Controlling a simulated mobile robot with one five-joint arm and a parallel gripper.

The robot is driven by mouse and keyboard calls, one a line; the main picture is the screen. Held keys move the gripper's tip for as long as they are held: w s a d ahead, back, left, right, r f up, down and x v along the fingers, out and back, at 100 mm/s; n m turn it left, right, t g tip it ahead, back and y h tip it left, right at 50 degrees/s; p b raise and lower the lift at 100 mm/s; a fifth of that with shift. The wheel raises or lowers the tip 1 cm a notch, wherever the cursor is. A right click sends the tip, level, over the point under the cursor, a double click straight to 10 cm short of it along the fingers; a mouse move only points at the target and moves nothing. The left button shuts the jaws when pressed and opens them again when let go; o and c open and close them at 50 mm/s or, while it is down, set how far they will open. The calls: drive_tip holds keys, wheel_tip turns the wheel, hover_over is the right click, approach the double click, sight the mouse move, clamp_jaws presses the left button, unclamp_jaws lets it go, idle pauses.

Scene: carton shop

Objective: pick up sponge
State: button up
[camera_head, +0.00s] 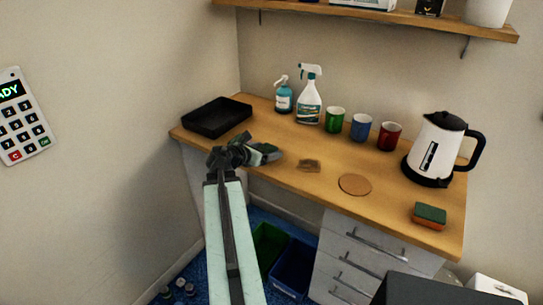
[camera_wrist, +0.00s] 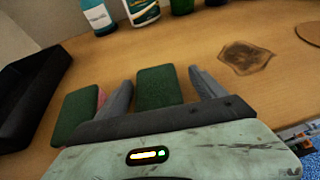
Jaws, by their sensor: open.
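A green-topped sponge (camera_head: 267,149) lies on the desk just beyond my gripper (camera_head: 250,150), partly hidden by it. In the wrist view, my gripper (camera_wrist: 160,78) is open, with one finger on each side of a dark green block (camera_wrist: 160,88). Another dark green block with a pink edge (camera_wrist: 74,116) shows left of the left finger. I cannot tell whether a finger touches either block. Another sponge, green on top with orange sides (camera_head: 430,214), lies at the desk's right front edge, away from my gripper.
A black tray (camera_head: 217,117) is at the desk's left. A soap bottle (camera_head: 284,98), spray bottle (camera_head: 309,103), green, blue and red mugs and a kettle (camera_head: 435,150) stand along the back. A brown stain (camera_head: 309,166) and round coaster (camera_head: 355,185) lie in the middle.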

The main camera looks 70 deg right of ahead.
sight(265, 150)
drive_tip(key=shift+w, duration=0.15)
drive_tip(key=c, duration=1.4)
drive_tip(key=shift+r, duration=0.1)
wheel_tip(265, 150, up, 10)
drive_tip(key=p, duration=1)
